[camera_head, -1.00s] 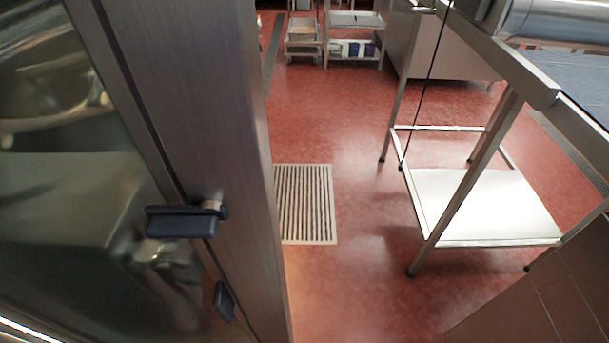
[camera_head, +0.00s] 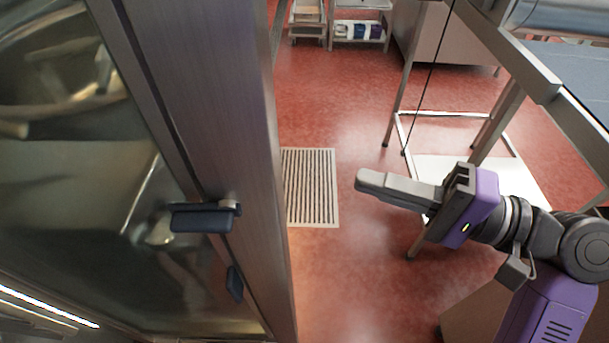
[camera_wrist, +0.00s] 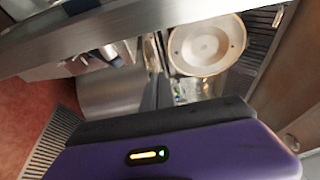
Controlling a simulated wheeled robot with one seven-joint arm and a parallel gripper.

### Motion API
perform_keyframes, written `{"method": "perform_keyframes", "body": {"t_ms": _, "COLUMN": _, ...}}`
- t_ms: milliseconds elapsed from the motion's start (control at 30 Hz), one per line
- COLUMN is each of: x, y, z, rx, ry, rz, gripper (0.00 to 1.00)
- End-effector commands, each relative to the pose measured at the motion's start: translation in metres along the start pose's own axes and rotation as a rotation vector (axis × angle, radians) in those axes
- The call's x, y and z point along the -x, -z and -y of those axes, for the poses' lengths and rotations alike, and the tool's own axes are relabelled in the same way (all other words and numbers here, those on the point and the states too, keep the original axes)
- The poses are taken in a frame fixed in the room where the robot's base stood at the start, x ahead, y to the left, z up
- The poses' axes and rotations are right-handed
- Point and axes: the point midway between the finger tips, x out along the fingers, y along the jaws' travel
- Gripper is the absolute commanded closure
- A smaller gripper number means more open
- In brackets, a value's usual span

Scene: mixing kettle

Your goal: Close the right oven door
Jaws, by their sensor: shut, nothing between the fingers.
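The oven door (camera_head: 215,100) fills the left of the head view, with a wide metal edge frame and a glass pane (camera_head: 70,190). A dark blue latch handle (camera_head: 203,217) sits on its frame. My gripper (camera_head: 366,180) is to the right of the door, pointing left, with its fingers together and empty. A gap of red floor shows between the fingertips and the door edge in the head view. In the wrist view, a metal edge (camera_wrist: 150,22), perhaps the door's, crosses the top; the dark fingers (camera_wrist: 160,122) show below it.
A steel table with a lower shelf (camera_head: 450,165) stands at the right, behind my arm. A floor grate (camera_head: 310,187) lies between door and table. Shelved carts (camera_head: 358,30) stand at the back. Red floor is open in the middle.

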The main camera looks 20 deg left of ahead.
Motion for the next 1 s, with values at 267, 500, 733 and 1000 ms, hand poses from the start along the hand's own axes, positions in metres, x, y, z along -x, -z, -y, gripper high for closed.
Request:
{"method": "perform_keyframes", "body": {"t_ms": 267, "x": -0.014, "y": -0.007, "z": 0.015, "rx": 0.010, "ry": 0.001, "rz": 0.059, "gripper": 1.00}}
{"method": "perform_keyframes", "body": {"t_ms": 500, "x": -0.058, "y": -0.009, "z": 0.016, "rx": 0.009, "ry": 0.001, "rz": 0.058, "gripper": 1.00}}
{"method": "perform_keyframes", "body": {"t_ms": 733, "x": -0.102, "y": -0.012, "z": 0.015, "rx": 0.010, "ry": 0.001, "rz": 0.057, "gripper": 1.00}}
{"method": "perform_keyframes", "body": {"t_ms": 1000, "x": -0.086, "y": -0.041, "z": 0.014, "rx": 0.010, "ry": 0.001, "rz": 0.051, "gripper": 1.00}}
